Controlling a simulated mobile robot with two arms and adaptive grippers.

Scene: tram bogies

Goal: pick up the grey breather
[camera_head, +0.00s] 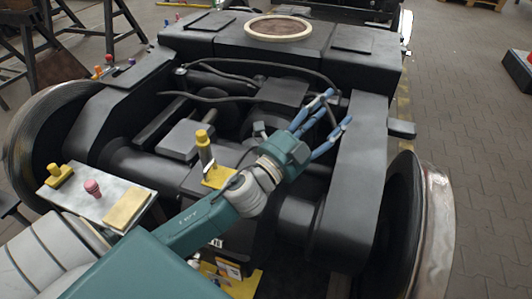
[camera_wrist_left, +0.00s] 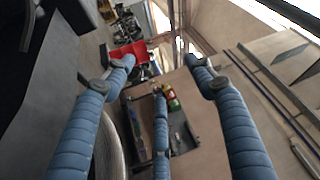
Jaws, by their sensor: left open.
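A small grey piece (camera_head: 260,130) that looks like the grey breather stands on the dark bogie, just left of my left wrist in the head view. Its lower part is hard to make out. My left gripper (camera_head: 338,107) has its blue fingers spread and empty, up and right of that piece, above the bogie frame. In the left wrist view the open gripper (camera_wrist_left: 159,68) has nothing between its fingers, and I cannot make out the breather there. My right gripper is not in view.
A yellow breather-like part (camera_head: 203,145) stands left of my wrist. A light plate (camera_head: 118,190) at the left carries a pink knob (camera_head: 92,187) and yellow pieces. Large wheels (camera_head: 435,230) flank the bogie.

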